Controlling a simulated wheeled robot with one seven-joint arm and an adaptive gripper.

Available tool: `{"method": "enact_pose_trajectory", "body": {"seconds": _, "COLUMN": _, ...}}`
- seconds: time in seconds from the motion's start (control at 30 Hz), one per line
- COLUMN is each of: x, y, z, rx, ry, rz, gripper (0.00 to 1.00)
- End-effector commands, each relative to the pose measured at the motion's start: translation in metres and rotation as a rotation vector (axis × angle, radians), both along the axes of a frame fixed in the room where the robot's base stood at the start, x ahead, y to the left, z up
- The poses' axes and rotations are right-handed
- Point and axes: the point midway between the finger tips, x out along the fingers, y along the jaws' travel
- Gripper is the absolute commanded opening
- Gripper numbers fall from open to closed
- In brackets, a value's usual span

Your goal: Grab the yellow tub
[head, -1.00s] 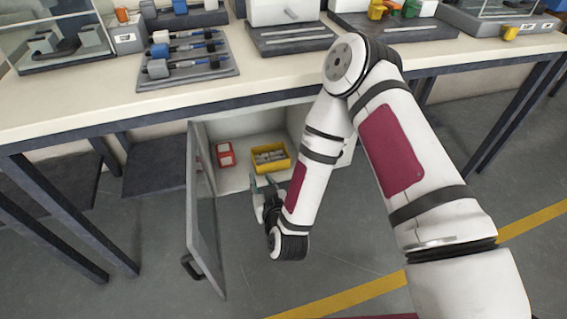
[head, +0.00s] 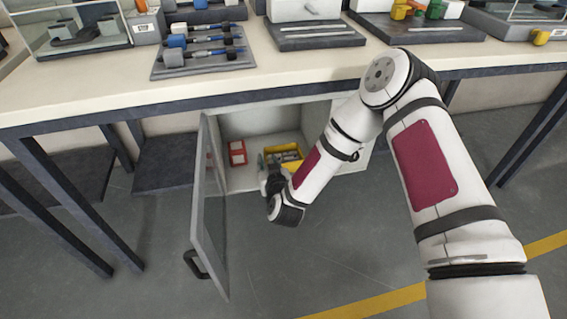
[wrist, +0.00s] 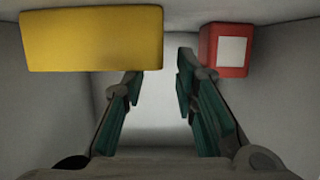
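The yellow tub (head: 284,153) sits inside the open cabinet under the bench, with small grey items in it in the head view. My arm partly hides it there. In the wrist view the yellow tub (wrist: 92,38) fills the upper left, ahead of my left finger. My gripper (wrist: 155,80) is open with nothing between its fingers. It points into the cabinet and lines up with the gap between the tub and a red box, not squarely with the tub. In the head view my gripper (head: 266,165) is at the cabinet opening, just left of the tub.
A red box (head: 237,152) with a white label stands left of the tub; it also shows in the wrist view (wrist: 226,50). The cabinet door (head: 209,225) hangs open on the left. Cabinet walls are close on both sides. The bench top (head: 120,101) is overhead.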

Motion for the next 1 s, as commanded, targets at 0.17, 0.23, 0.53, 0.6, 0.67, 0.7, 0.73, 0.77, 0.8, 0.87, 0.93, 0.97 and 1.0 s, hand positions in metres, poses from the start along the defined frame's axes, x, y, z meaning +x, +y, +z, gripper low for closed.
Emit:
{"method": "enact_pose_trajectory", "body": {"seconds": 0.17, "x": 0.017, "y": 0.005, "z": -0.007, "rx": 0.000, "ry": 0.000, "rz": 0.001, "gripper": 0.27}}
{"method": "enact_pose_trajectory", "body": {"seconds": 0.23, "x": 0.019, "y": 0.006, "z": -0.007, "rx": 0.000, "ry": 0.000, "rz": 0.001, "gripper": 0.27}}
{"method": "enact_pose_trajectory", "body": {"seconds": 0.53, "x": 0.019, "y": 0.006, "z": -0.006, "rx": 0.000, "ry": 0.000, "rz": 0.001, "gripper": 0.04}}
{"method": "enact_pose_trajectory", "body": {"seconds": 0.6, "x": 0.019, "y": 0.006, "z": -0.006, "rx": 0.000, "ry": 0.000, "rz": 0.001, "gripper": 0.00}}
{"method": "enact_pose_trajectory", "body": {"seconds": 0.67, "x": 0.019, "y": 0.006, "z": -0.006, "rx": 0.000, "ry": 0.000, "rz": 0.001, "gripper": 0.00}}
{"method": "enact_pose_trajectory", "body": {"seconds": 0.7, "x": 0.019, "y": 0.006, "z": -0.006, "rx": 0.000, "ry": 0.000, "rz": 0.001, "gripper": 0.00}}
{"method": "enact_pose_trajectory", "body": {"seconds": 0.73, "x": 0.019, "y": 0.006, "z": -0.006, "rx": 0.000, "ry": 0.000, "rz": 0.001, "gripper": 0.00}}
{"method": "enact_pose_trajectory", "body": {"seconds": 0.77, "x": 0.019, "y": 0.006, "z": -0.006, "rx": 0.000, "ry": 0.000, "rz": 0.001, "gripper": 0.00}}
{"method": "enact_pose_trajectory", "body": {"seconds": 0.8, "x": 0.019, "y": 0.006, "z": -0.006, "rx": 0.000, "ry": 0.000, "rz": 0.001, "gripper": 0.00}}
{"method": "enact_pose_trajectory", "body": {"seconds": 0.87, "x": 0.019, "y": 0.006, "z": -0.006, "rx": 0.000, "ry": 0.000, "rz": 0.001, "gripper": 0.00}}
{"method": "enact_pose_trajectory", "body": {"seconds": 0.93, "x": 0.019, "y": 0.006, "z": -0.006, "rx": 0.000, "ry": 0.000, "rz": 0.001, "gripper": 0.00}}
{"method": "enact_pose_trajectory", "body": {"seconds": 0.97, "x": 0.019, "y": 0.006, "z": -0.006, "rx": 0.000, "ry": 0.000, "rz": 0.001, "gripper": 0.00}}
{"method": "enact_pose_trajectory", "body": {"seconds": 1.0, "x": 0.019, "y": 0.006, "z": -0.005, "rx": -0.001, "ry": 0.000, "rz": 0.001, "gripper": 0.00}}
